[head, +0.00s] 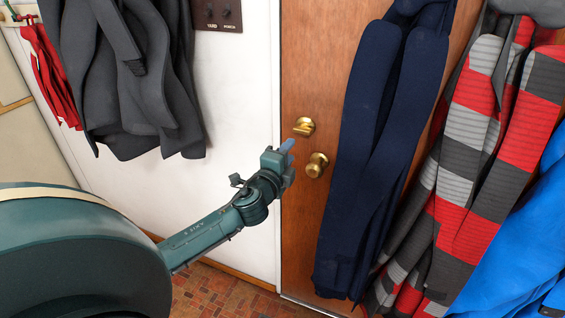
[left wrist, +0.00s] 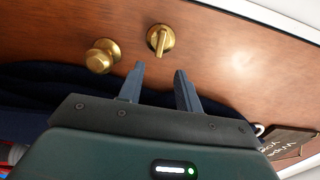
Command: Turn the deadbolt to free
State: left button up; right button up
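A brass deadbolt (head: 304,127) with a thumb-turn sits on the brown wooden door (head: 300,230), above a round brass door knob (head: 316,165). In the left wrist view the deadbolt (left wrist: 160,39) shows its thumb-turn pointing roughly towards my fingers, with the knob (left wrist: 102,56) to its left. My left gripper (head: 287,155) is in front of the door, just left of the deadbolt and knob. In the left wrist view its two fingers (left wrist: 160,82) are apart with nothing between them, and the deadbolt lies beyond their tips, not touched. My right gripper is not seen.
A navy garment (head: 370,150) hangs over the door's right part, close to the knob. A striped red and grey garment (head: 480,150) and a blue one (head: 530,240) hang further right. Dark grey garments (head: 130,80) hang on the white wall at left. The tiled floor (head: 220,295) is below.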

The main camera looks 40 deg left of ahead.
pick_arm(q)
jog(key=shift+v, duration=1.65)
